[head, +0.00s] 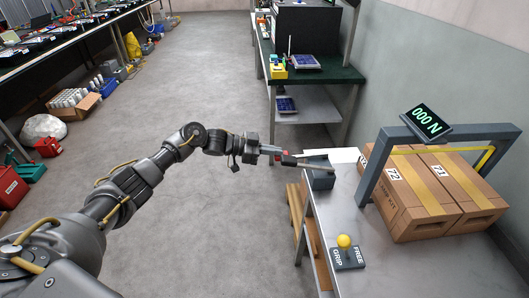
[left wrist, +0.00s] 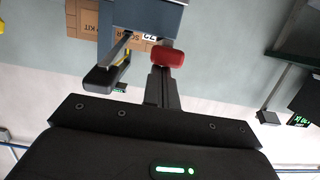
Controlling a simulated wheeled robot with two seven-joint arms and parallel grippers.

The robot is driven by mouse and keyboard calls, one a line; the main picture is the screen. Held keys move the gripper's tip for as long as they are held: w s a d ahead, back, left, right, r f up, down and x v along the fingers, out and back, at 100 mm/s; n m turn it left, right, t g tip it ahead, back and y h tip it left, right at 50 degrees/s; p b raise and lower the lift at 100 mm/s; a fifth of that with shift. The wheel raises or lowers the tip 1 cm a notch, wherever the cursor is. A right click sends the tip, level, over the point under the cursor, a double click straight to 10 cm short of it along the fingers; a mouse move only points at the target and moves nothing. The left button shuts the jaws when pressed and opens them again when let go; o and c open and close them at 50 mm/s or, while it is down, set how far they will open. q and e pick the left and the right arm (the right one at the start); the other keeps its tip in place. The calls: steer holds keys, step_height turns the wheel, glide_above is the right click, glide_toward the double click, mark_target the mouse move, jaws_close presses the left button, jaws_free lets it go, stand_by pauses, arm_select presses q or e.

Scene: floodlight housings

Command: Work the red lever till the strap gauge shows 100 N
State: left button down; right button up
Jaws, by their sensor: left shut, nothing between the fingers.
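A lever sticks out from the grey box (head: 320,176) at the table's near corner. The strap gauge (head: 427,119) on the grey frame reads 000 N. A yellow strap (head: 428,170) runs over two cartons. My left gripper (head: 279,151) is shut and empty beside the dark grip. My right gripper is not in view.
A panel marked GRIP and FREE with a yellow knob (head: 344,241) sits at the table's front. Cartons marked 72 and 71 (head: 397,201) stand under the grey frame (head: 370,165). A green-topped bench (head: 318,74) is behind.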

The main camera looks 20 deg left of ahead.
arm_select(q)
steer(key=shift+s+f, duration=0.2)
steer(key=shift+f, duration=0.4)
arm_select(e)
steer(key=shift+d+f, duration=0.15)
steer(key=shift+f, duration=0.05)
arm_select(q)
steer(key=shift+r, duration=0.1)
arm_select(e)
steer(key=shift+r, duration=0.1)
arm_select(q)
step_height(320, 180, up, 5)
steer(key=p, duration=0.5)
steer(key=b+v, duration=0.3)
steer(key=v, duration=0.7)
steer(key=shift+a+f, duration=0.25)
steer(key=shift+f, duration=0.1)
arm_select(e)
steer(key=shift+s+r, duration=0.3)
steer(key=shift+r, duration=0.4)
arm_select(q)
steer(key=shift+w, duration=0.15)
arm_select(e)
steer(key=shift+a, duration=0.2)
